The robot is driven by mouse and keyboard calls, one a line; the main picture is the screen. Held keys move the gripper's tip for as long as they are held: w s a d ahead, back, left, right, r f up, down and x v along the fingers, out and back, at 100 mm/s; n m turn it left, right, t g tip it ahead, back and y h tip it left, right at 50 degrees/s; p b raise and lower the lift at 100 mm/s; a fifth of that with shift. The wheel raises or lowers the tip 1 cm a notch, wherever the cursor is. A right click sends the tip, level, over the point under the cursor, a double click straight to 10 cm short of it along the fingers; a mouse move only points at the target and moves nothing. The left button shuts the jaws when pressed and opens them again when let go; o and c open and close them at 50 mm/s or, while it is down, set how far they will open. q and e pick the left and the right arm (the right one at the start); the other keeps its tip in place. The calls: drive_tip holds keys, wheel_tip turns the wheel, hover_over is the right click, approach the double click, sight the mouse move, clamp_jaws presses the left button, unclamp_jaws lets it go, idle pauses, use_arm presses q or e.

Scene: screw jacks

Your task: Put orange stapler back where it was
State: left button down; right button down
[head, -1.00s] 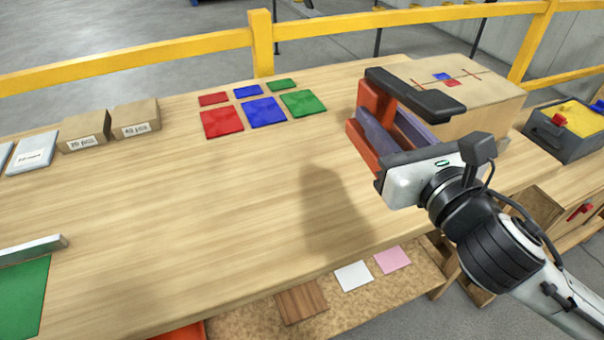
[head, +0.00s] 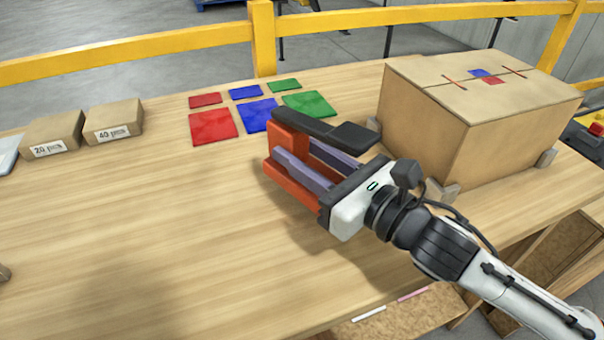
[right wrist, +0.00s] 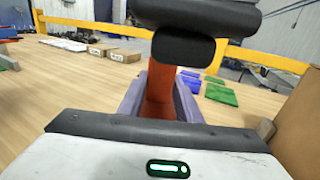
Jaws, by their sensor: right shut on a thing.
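The orange stapler (head: 287,184), with a black upper arm, is held in my right gripper (head: 297,152) above the middle of the wooden table (head: 150,230). The gripper's grey-purple fingers are shut on both sides of the orange body. In the right wrist view the orange body of the stapler (right wrist: 160,92) shows between the fingers, and its black part crosses the top. The held stapler is just in front of the red and blue squares in the head view. My left gripper is not in view.
Large red (head: 213,125), blue (head: 258,115) and green (head: 308,104) squares lie near the back edge, with smaller ones behind. A big cardboard box (head: 425,120) stands right. Small labelled boxes (head: 113,122) stand left. The middle-left tabletop is clear. A yellow rail (head: 130,60) runs behind.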

drive_tip(key=shift+f+b, duration=0.4)
drive_tip(key=shift+f, duration=1.2)
drive_tip(key=c, duration=1.7)
unclamp_jaws()
drive_tip(key=shift+f, duration=0.4)
drive_tip(key=o, duration=0.4)
drive_tip(key=shift+r, duration=0.15)
